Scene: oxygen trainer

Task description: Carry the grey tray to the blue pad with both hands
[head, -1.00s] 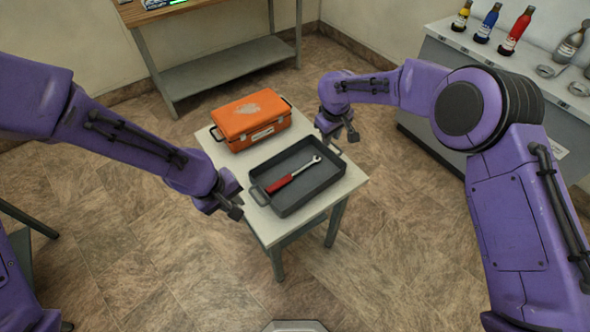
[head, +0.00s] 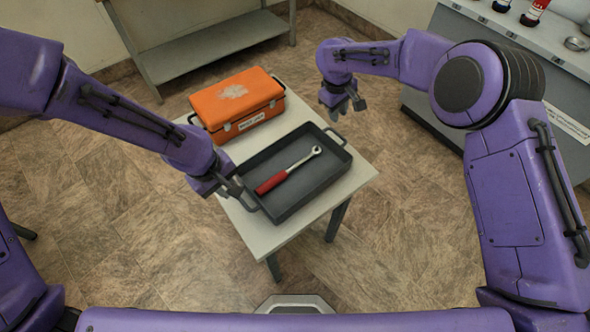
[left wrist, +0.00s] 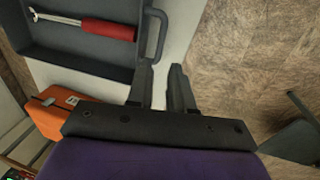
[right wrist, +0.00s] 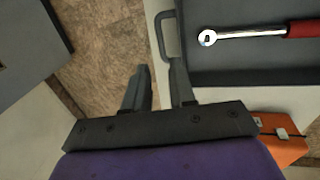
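The dark grey tray (head: 318,187) lies on the small pale table, with a red-handled ratchet wrench (head: 288,171) in it. Its left handle (left wrist: 156,34) is just ahead of my left gripper (head: 236,187), whose fingers (left wrist: 162,75) stand apart with nothing between them. Its right handle (right wrist: 164,36) is ahead of my right gripper (head: 350,107), whose fingers (right wrist: 158,75) are also apart and empty. The right gripper hovers beyond the tray's far right corner. Neither gripper visibly holds the tray. I see no blue pad in these views.
An orange case (head: 237,105) stands on the table (head: 262,226) right behind the tray. A grey counter (head: 425,110) with bottles is at the right. A shelf bench (head: 215,45) stands at the back left. Floor (head: 140,250) is open around the table.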

